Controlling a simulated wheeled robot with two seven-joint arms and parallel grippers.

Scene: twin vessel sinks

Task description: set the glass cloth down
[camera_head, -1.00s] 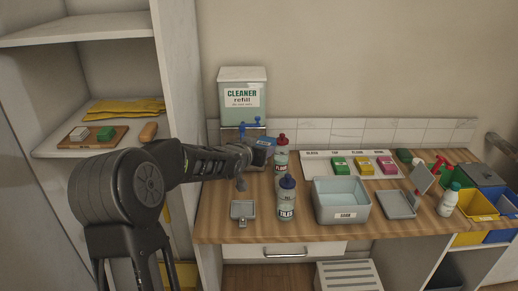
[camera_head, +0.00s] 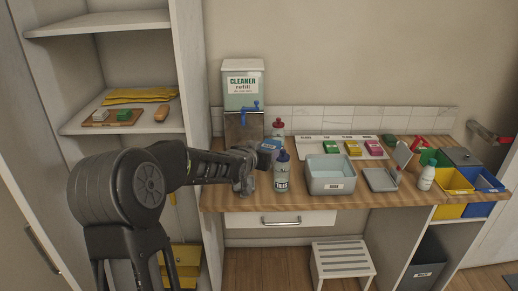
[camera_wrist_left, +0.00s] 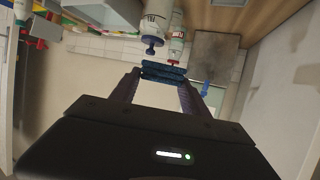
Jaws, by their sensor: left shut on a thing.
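The glass cloth is a blue folded cloth (camera_head: 268,146); it also shows in the left wrist view (camera_wrist_left: 163,70). My left gripper (camera_head: 258,156) is shut on it, in front of the cleaner dispenser and left of the white bottle labelled TILES (camera_head: 282,172). Whether the cloth touches the counter cannot be told. A white labelled mat (camera_head: 312,139) lies at the back of the counter, with green, yellow and pink cloths on it. Its left end looks bare. My right gripper is not in view.
A red-capped bottle (camera_head: 278,127) stands close behind the cloth, beside the cleaner dispenser (camera_head: 243,90). A grey basin (camera_head: 331,184) and an open-lidded grey box (camera_head: 381,180) stand in front of the mat. Yellow and blue bins (camera_head: 455,190) are at the right.

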